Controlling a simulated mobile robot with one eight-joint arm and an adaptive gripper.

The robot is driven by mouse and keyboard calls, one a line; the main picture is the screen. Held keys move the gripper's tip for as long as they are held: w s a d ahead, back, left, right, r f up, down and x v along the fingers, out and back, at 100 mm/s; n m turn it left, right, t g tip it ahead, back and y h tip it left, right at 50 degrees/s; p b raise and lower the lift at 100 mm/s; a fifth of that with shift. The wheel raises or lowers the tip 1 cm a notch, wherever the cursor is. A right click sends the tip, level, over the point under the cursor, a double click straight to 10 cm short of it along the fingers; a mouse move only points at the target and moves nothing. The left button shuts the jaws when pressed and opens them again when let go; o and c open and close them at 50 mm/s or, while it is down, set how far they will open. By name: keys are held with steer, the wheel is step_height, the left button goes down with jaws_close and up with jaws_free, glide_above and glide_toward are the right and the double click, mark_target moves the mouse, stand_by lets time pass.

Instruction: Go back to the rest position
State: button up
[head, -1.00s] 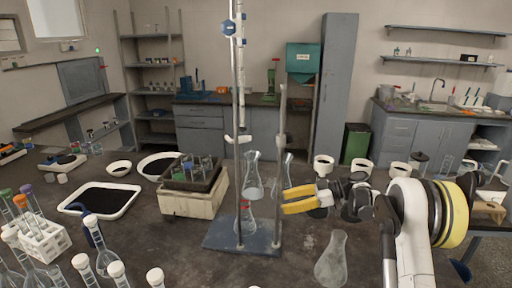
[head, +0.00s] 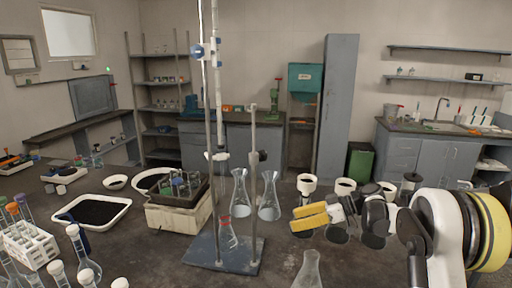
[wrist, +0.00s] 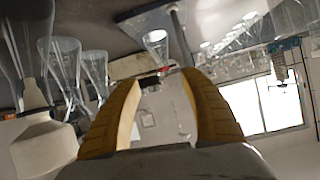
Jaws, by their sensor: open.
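My gripper (head: 312,217) has yellow fingers and is raised over the right part of the dark bench in the head view. It stands to the right of the retort stand (head: 222,255). In the wrist view my gripper (wrist: 160,85) has its two fingers spread apart with nothing held between them. A flask with a red ring (wrist: 157,40) shows beyond the fingertips.
Two clear flasks (head: 240,194) stand by the stand's rods, and another flask (head: 309,270) is at the front. White-rimmed containers (head: 306,184) are behind my gripper. A sand-coloured box with a dark tray (head: 180,217) and a white-rimmed tray (head: 118,208) lie left.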

steer(key=s+a+r+m+t+h, duration=0.1)
steer(key=s+r+m+h, duration=0.3)
steer(key=s, duration=0.4)
steer(key=s+r+m+h, duration=0.2)
steer(key=s+r+m, duration=0.25)
steer(key=s, duration=0.45)
steer(key=s+d+f+m+t+h, duration=0.1)
steer(key=s+d+m+h, duration=0.1)
steer(key=s, duration=0.8)
steer(key=s+d+f+m+t+h, duration=0.2)
steer(key=s+d+m+h, duration=0.1)
steer(key=s, duration=0.7)
steer(key=shift+s+d+f+m+h, duration=0.25)
steer(key=shift+s+d+m+h, duration=0.15)
steer(key=shift+d+h, duration=0.3)
